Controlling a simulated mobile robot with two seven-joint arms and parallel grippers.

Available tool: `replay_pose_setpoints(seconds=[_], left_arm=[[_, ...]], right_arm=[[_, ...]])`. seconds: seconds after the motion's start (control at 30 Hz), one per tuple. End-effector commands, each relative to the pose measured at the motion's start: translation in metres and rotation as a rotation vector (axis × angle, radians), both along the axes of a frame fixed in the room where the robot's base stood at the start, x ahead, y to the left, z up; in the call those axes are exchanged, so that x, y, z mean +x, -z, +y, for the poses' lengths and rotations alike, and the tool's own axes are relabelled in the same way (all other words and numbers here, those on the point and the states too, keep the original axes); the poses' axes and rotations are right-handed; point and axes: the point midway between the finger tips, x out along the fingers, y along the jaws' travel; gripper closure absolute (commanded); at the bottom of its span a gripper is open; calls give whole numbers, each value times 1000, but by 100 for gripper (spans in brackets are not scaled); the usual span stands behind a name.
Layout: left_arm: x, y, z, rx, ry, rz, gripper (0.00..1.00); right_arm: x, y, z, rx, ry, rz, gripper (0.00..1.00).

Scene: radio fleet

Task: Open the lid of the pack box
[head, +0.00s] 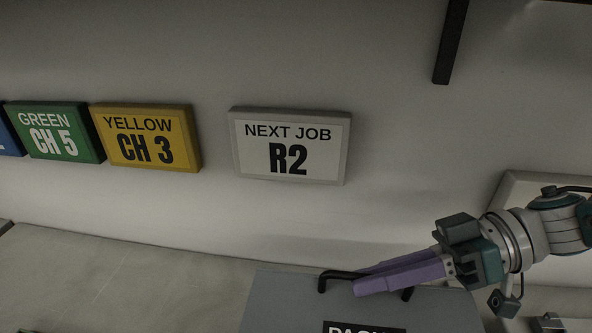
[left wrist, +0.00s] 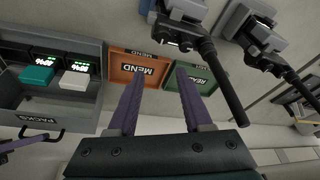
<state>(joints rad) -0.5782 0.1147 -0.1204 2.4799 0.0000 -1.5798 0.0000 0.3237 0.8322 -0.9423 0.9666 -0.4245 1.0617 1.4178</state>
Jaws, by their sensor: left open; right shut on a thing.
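The grey pack box (head: 275,295) is at the bottom of the head view, with a dark label partly cut off below. A dark bar handle (head: 335,275) stands at its far edge. My right gripper (head: 365,280) is shut on this handle, its purple fingers close together. In the left wrist view, a grey box (left wrist: 92,100) with a PACKS label shows a teal pack and a white pack inside, with the handle (left wrist: 58,133) beside the label. The lid's angle is hard to tell. My left gripper (left wrist: 160,100) is open and empty, in the left wrist view only.
A NEXT JOB R2 sign (head: 290,146), a yellow CH 3 sign (head: 146,137) and a green CH 5 sign (head: 55,132) hang on the wall. An orange MEND tray (left wrist: 140,68) and a green tray (left wrist: 200,85) lie past my left fingers. Bare counter (head: 110,285) is left of the box.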

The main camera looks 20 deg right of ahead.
Motion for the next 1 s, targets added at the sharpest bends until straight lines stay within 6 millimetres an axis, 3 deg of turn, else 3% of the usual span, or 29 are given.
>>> replay_pose_setpoints(seconds=[0.57,0.6,0.83,1.0], left_arm=[[-1,3,3,10,5,3,50],[-1,3,3,10,5,3,50],[-1,3,2,8,5,3,50],[-1,3,2,5,2,2,50]], right_arm=[[-1,3,0,-3,-2,-1,100],[-1,3,0,-3,-2,-1,84],[0,3,0,-3,-2,-2,58],[0,3,0,-2,-1,-2,58]])
